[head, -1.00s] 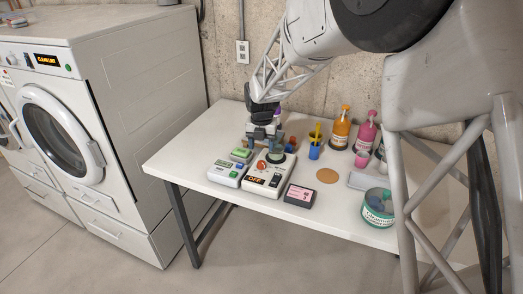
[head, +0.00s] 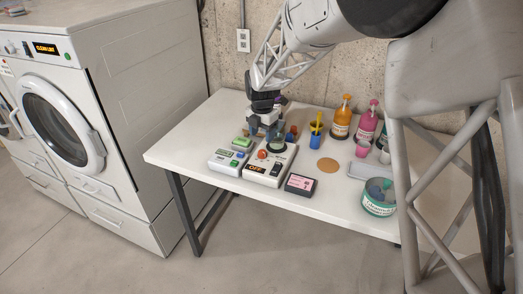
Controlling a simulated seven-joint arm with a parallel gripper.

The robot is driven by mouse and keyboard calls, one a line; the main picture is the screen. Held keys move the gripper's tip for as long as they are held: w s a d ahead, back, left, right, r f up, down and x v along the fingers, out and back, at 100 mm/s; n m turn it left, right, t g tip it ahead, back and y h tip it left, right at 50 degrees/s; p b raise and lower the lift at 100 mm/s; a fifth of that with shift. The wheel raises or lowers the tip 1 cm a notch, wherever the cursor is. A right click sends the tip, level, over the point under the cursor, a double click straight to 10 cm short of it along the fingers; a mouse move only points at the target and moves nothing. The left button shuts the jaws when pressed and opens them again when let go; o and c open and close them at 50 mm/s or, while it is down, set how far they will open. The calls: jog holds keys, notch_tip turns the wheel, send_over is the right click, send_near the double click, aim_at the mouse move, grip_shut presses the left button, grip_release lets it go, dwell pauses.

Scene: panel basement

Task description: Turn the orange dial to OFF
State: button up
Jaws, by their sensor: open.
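The orange dial (head: 262,154) is a small round knob on the top of a white control box (head: 279,170) near the front of the table. A dark display (head: 256,170) with orange characters is on the same box, too small to read surely. My gripper (head: 265,133) points down, just behind the orange dial and above the back of the box. Its jaws are open with nothing seen between them. It looks apart from the orange dial. A dark round knob (head: 276,146) is on the box close to the right finger. The dial's pointer is too small to make out.
A dark box with a pink face (head: 300,185) lies right. A blue cup (head: 314,138), pump bottles (head: 341,122) and a tin (head: 379,198) stand further right. The table's left end is clear.

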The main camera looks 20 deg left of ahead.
aim_at(261, 152)
jog(key=m, duration=0.5)
jog(key=shift+m, duration=0.3)
jog(key=m, duration=0.4)
jog(key=shift+a, duration=0.1)
jog(key=shift+f, duration=3.9)
jog(key=c, duration=0.9)
